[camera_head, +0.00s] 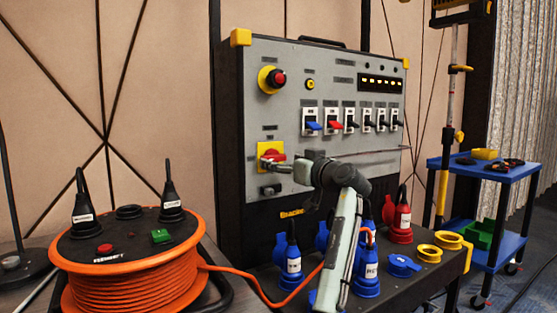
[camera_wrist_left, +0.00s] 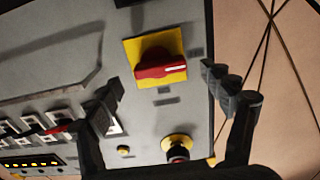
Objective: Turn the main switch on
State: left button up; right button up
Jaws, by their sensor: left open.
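The main switch is a red rotary handle on a square yellow plate on the grey panel. It shows left of the panel's middle in the head view (camera_head: 275,155) and at top centre in the left wrist view (camera_wrist_left: 161,70). Its handle lies roughly level, with a pale mark at one end in the wrist view. My left gripper (camera_head: 284,166) is close in front of the panel by the switch. Its dark fingers are spread wide in the left wrist view (camera_wrist_left: 162,77), one on each side of the switch, with nothing between them gripped. Contact with the panel cannot be told. My right gripper is not in view.
Below are blue plugs (camera_head: 366,275) and a red plug (camera_head: 401,222). An orange cable reel (camera_head: 135,275) stands left; a blue cart (camera_head: 500,245) stands right.

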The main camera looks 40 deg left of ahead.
aim_at(273, 158)
pick_arm(q)
jog(key=shift+x, duration=1.15)
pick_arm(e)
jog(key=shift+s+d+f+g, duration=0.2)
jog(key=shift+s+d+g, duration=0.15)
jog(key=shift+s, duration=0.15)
pick_arm(q)
jog(key=shift+c, duration=0.2)
jog(key=c, duration=1.1)
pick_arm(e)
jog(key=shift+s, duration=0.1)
